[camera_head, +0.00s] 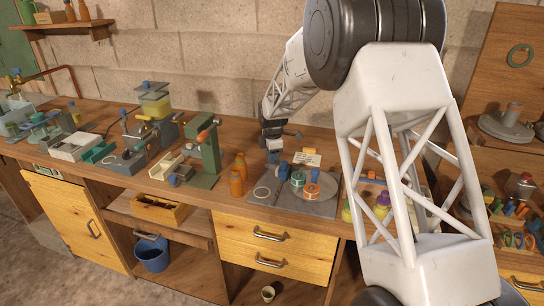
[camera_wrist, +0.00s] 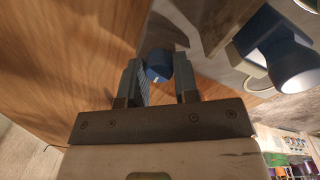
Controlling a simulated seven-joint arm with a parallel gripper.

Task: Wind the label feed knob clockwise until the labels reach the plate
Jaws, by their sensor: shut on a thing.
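My gripper (camera_head: 273,146) is over the label station on the bench. In the wrist view, its two grey fingers (camera_wrist: 159,82) are on either side of a small blue knob (camera_wrist: 157,64), shut on it. In the head view, the held knob is largely hidden by the gripper. The station has a grey base plate (camera_head: 322,208) with a pale ring mark (camera_head: 262,192) on its left part. Blue parts and orange-topped reels (camera_head: 311,190) stand on it, with a pale card (camera_head: 307,158) behind. I cannot make out how far the labels reach.
Orange bottles (camera_head: 237,183) and a green press (camera_head: 208,155) stand left of the station. A tray with yellow and purple bottles (camera_head: 381,206) is at the right, partly behind my arm. In the wrist view, a blue part with a bright white end (camera_wrist: 290,68) is close at the right.

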